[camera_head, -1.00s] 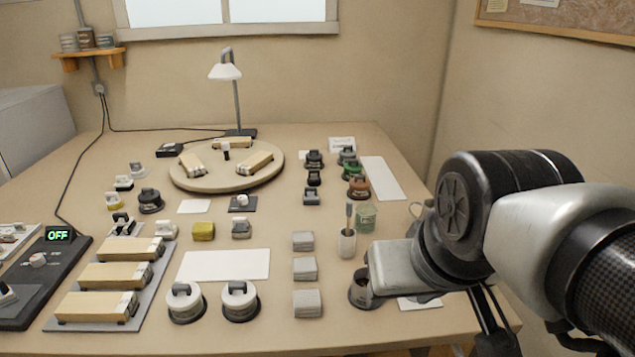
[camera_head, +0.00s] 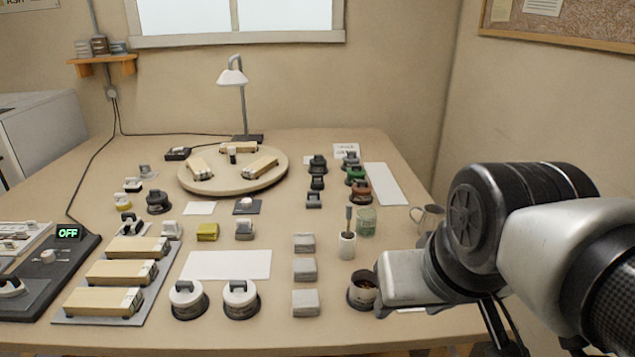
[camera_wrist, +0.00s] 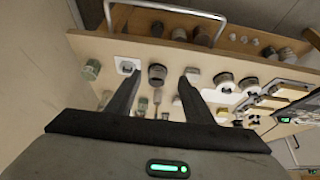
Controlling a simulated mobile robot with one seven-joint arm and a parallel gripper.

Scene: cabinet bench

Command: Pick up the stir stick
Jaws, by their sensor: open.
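A thin grey-brown stick (camera_head: 349,217) that looks like the stir stick stands upright in a small white cup (camera_head: 347,246) right of the table's middle. A dark cup (camera_head: 362,292) with brownish contents stands nearer the front, beside my wrist. My gripper (camera_wrist: 162,75) is open and empty, its two dark fingers apart in the wrist view. A dark round can (camera_wrist: 157,73) shows between the fingertips there, beyond them.
A green jar (camera_head: 366,222) stands close behind the white cup, and a metal mug (camera_head: 428,216) stands to the right. Grey blocks (camera_head: 304,270) line up to the left. A white sheet (camera_head: 228,265) and a round turntable (camera_head: 190,180) lie further left.

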